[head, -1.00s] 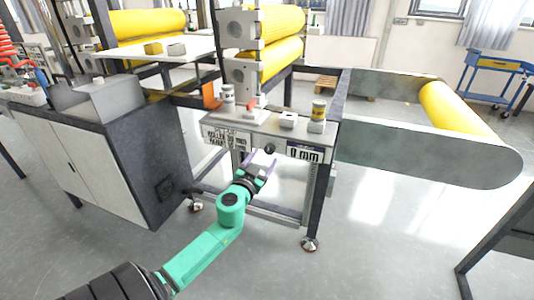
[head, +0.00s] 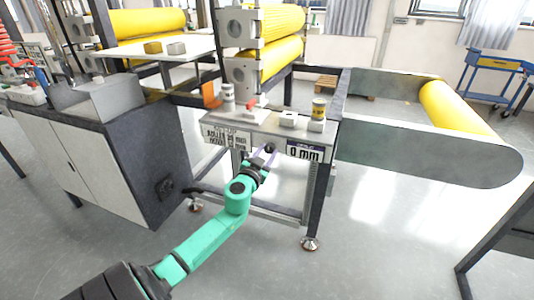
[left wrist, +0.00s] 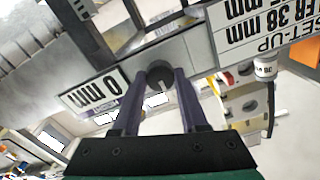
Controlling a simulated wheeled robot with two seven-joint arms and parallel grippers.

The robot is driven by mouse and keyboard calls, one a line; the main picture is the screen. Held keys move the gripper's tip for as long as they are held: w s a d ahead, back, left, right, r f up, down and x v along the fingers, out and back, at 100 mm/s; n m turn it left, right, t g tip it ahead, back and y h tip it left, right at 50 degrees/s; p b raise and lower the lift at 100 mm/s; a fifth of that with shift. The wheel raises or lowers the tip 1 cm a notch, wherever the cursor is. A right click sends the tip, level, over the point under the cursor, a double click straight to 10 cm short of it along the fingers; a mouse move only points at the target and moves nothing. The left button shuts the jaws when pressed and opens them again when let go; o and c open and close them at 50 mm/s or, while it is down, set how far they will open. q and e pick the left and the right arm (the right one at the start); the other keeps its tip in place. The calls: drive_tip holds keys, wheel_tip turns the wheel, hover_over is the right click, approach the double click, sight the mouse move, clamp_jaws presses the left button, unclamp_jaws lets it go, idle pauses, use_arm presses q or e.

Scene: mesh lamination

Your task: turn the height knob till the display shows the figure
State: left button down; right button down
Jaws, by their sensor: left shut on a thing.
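The dark round height knob (head: 270,148) sits on the front panel of the machine, between a set-up plate (head: 226,139) and the display (head: 305,153), which reads 0 mm. In the left wrist view the knob (left wrist: 160,73) lies between the tips of my left gripper's (left wrist: 170,78) two purple fingers. My left gripper (head: 268,153) is shut on the knob. The display (left wrist: 95,92) and the set-up plate (left wrist: 265,33) appear upside down in the left wrist view; part of the plate's text reads 38 mm. My right gripper is not in view.
Yellow rollers (head: 281,45) stand above the panel. Small jars, including a yellow-banded one (head: 319,109), and a red-topped part (head: 251,108) stand on the ledge. A grey cabinet (head: 146,150) is at the left. The floor in front is clear.

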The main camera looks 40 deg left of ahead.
use_arm(q)
drive_tip(key=m, duration=0.4)
drive_tip(key=shift+m, duration=0.3)
drive_tip(key=m, duration=0.4)
drive_tip(key=shift+m, duration=0.3)
drive_tip(key=m, duration=0.6)
drive_tip(key=shift+m, duration=1.2)
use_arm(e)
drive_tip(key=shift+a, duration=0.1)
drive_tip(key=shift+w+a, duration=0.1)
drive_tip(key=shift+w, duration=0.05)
